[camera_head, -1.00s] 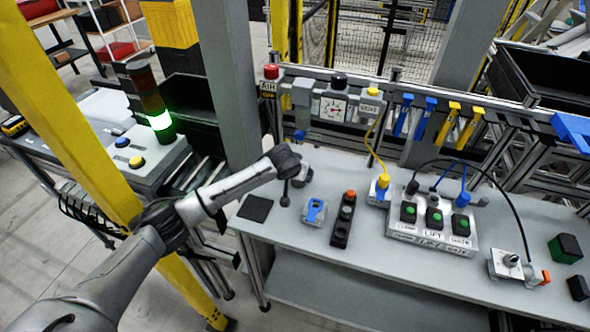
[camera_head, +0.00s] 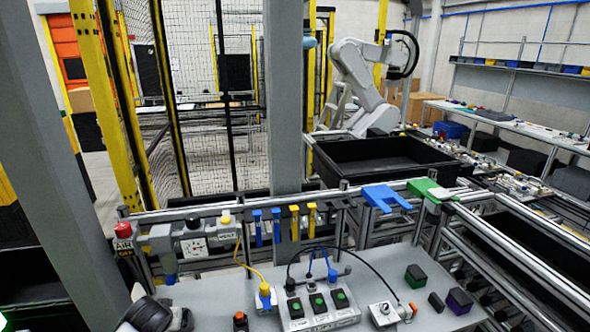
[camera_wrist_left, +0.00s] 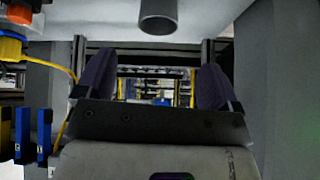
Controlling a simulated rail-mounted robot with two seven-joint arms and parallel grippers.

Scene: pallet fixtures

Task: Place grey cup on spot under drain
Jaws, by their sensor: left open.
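In the left wrist view, which looks upside down, a grey cylinder (camera_wrist_left: 158,14), seemingly the grey cup, stands on the pale bench top (camera_wrist_left: 110,25) with its dark open end showing. My left gripper (camera_wrist_left: 155,78) is open; its two dark fingers stand apart with nothing between them, and the cup is beyond them. In the head view my left wrist shows at the lower left edge; its fingers cannot be made out. The grey filter bowl (camera_head: 163,240) with a blue drain tip (camera_head: 170,279) hangs on the rail. The spot below it is not visible. My right gripper is not in view.
A control box with green buttons (camera_head: 317,309) and a yellow cable plug (camera_head: 265,296) stands on the bench. Blue tags (camera_head: 258,228) and yellow tags (camera_head: 294,222) hang on the rail. Dark and purple blocks (camera_head: 459,301) lie at the right. A black bin (camera_head: 385,175) is behind.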

